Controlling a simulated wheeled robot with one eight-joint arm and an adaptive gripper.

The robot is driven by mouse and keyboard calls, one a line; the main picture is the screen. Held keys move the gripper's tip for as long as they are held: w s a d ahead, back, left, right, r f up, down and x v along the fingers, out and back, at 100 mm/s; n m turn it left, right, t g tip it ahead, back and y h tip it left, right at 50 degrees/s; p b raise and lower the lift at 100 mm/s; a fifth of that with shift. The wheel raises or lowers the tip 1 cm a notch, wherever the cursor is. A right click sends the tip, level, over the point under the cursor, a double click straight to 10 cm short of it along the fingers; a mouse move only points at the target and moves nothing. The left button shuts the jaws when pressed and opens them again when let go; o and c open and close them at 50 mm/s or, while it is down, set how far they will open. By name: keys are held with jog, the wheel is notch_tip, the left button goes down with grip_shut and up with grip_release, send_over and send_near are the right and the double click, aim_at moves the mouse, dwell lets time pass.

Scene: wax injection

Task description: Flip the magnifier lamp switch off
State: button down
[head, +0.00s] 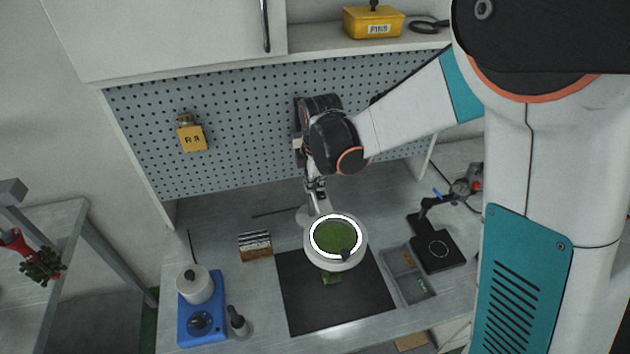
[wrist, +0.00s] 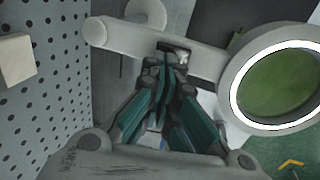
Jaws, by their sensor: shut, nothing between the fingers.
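The magnifier lamp (head: 362,250) has a round white head with a bright white ring around a green-looking lens. It stands over the dark mat in the head view. In the wrist view, the lit lamp head (wrist: 234,88) is at the right, and its pale arm runs left across the picture. My gripper (head: 318,192) is just behind the lamp head, pointing down at the lamp's arm. In the wrist view my gripper (wrist: 172,65) is shut and empty, its tips at or very near a small dark-and-metal part on the lamp arm. The switch cannot be made out clearly; the fingers partly cover that spot.
A dark mat (head: 300,305) lies under the lamp. A blue heater with a white pot (head: 195,285) stands left, a grey tray (head: 398,290) and black device (head: 437,252) right. The pegboard (head: 240,110) rises close behind my wrist.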

jog(key=shift+f, duration=0.3)
jog(key=shift+w, duration=0.1)
jog(key=shift+w+f+g+b, duration=0.3)
jog(key=shift+f+g+b, duration=0.2)
jog(key=shift+g, duration=0.1)
jog(key=shift+s+r, duration=0.15)
jog(key=shift+s, duration=0.1)
jog(key=shift+s+d, duration=0.1)
jog(key=shift+s, duration=0.65)
